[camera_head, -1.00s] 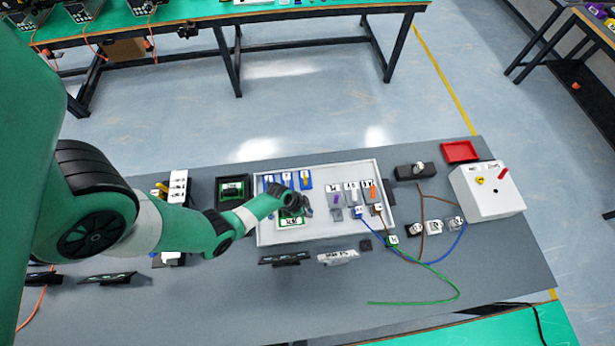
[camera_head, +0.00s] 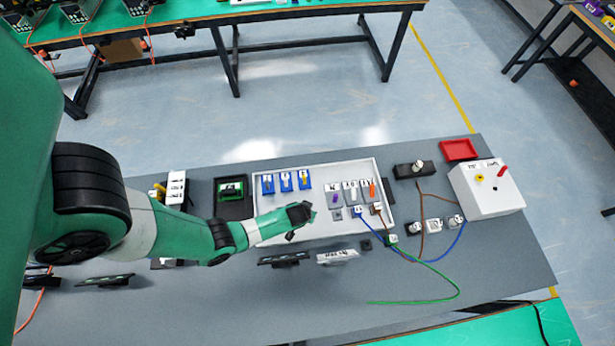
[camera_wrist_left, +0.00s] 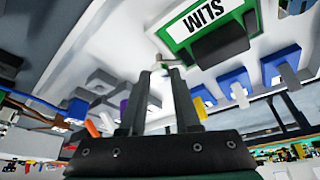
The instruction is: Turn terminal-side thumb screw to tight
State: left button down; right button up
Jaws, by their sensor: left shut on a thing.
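In the left wrist view, a green-edged part with a white "SLIM" label (camera_wrist_left: 203,20) and a black block lies at the top. My left gripper's two dark fingers (camera_wrist_left: 160,76) are close together there, shut on a small pale part (camera_wrist_left: 158,63) beside the labelled part's corner. I cannot tell for sure whether that small part is the thumb screw. In the head view, my left gripper (camera_head: 300,212) is low over the white tray, and my arm hides most of the labelled part. My right gripper is not in view.
The white tray (camera_head: 330,171) holds blue pieces (camera_head: 286,182) and grey blocks with purple, white and orange levers (camera_head: 352,190). Right of it are blue, brown and green wires (camera_head: 440,262), a white box (camera_head: 487,192) and a red tray (camera_head: 459,150).

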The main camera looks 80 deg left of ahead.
pick_arm(q)
jog(key=n, duration=0.2)
jog(key=shift+w+d+n+g+y, duration=0.1)
jog(key=shift+n+g+y, duration=0.2)
jog(key=shift+n+g, duration=0.1)
jog(key=shift+w+n+g+p, duration=0.15)
jog(key=shift+n+g+p, duration=0.4)
jog(key=shift+n, duration=1.35)
jog(key=shift+g, duration=0.25)
jog(key=c, duration=0.6)
grip_release()
jog(key=shift+r, duration=0.1)
jog(key=p+v, duration=1.1)
jog(key=shift+d+r+p, duration=0.1)
jog(key=shift+d+p, duration=0.2)
